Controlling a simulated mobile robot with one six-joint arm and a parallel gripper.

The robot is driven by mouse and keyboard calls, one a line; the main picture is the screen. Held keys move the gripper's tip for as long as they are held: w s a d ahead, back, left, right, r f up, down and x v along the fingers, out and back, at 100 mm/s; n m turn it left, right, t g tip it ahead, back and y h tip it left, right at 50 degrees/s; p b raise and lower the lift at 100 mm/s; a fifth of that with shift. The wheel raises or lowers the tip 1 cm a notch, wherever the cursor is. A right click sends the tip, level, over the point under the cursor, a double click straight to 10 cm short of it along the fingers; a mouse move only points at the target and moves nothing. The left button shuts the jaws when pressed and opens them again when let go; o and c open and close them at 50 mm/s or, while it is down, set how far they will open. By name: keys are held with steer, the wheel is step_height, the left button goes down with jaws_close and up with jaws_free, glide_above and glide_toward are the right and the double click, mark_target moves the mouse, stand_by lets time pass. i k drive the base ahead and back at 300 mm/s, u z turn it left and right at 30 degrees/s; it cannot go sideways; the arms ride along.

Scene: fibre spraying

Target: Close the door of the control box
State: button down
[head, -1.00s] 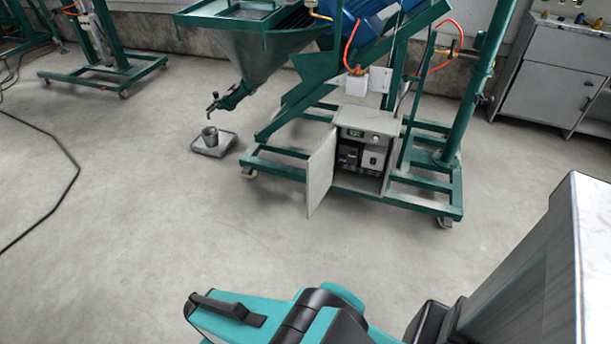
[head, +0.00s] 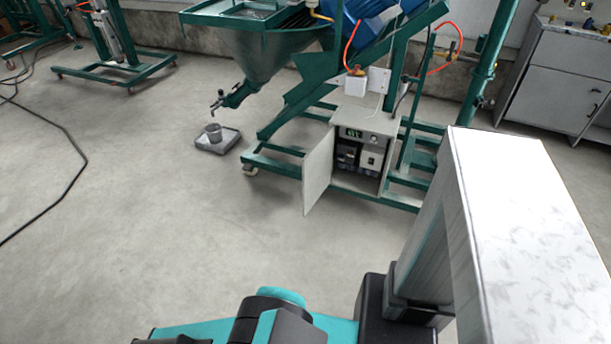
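The control box (head: 366,124) is a light grey cabinet low on the green machine frame, with a small green display and a knob on its upper front. Its door (head: 318,172) is hinged at the box's left side and stands wide open, swung out toward me. Dark and white electrical parts show inside the box. My gripper is not in view; only my teal and black arm parts and my grey column show at the bottom and right, well apart from the door.
The green wheeled frame (head: 273,163) carries a hopper (head: 262,52) with a spout. A black cable (head: 75,180) lies at far left. The floor before the box is clear.

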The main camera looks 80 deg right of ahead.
mark_target(316, 164)
steer(key=u, duration=0.1)
steer(key=i, duration=2.05)
steer(key=u, duration=0.9)
steer(key=k, duration=0.15)
steer(key=z, duration=3.4)
